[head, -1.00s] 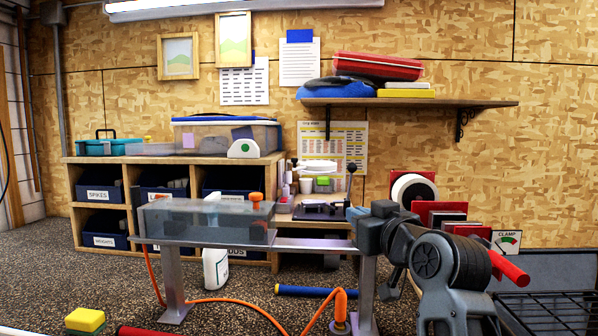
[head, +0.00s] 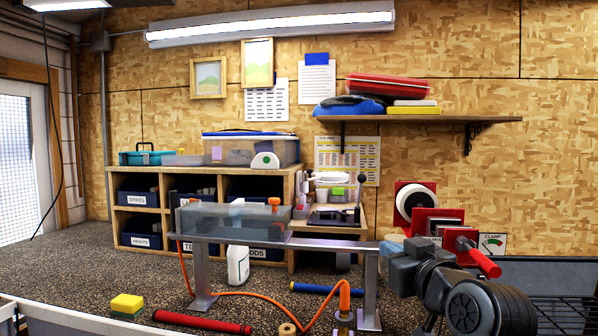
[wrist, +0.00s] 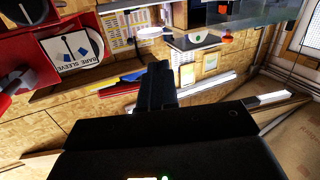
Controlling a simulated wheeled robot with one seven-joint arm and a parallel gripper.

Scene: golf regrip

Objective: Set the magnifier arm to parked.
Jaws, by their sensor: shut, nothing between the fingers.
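I cannot pick out the magnifier arm with certainty. In the head view a thin dark lever with a round knob (head: 358,190) stands upright on the wooden bench unit at the back. Right of it, a white ring with a dark centre (head: 409,203) is fixed to a red plate. My gripper (wrist: 158,75) is shut and empty in the wrist view, apart from everything, with the shelf and wall beyond it. In the head view my arm reaches in from the lower right and hides part of the red fixtures.
A metal stand with a clear grey box (head: 235,220) is in the middle of the bench. An orange hose (head: 262,314) runs below it. A red grip (head: 200,321), yellow sponge (head: 127,304) and white bottle (head: 238,265) lie or stand around. A red-handled clamp (head: 480,258) is at right.

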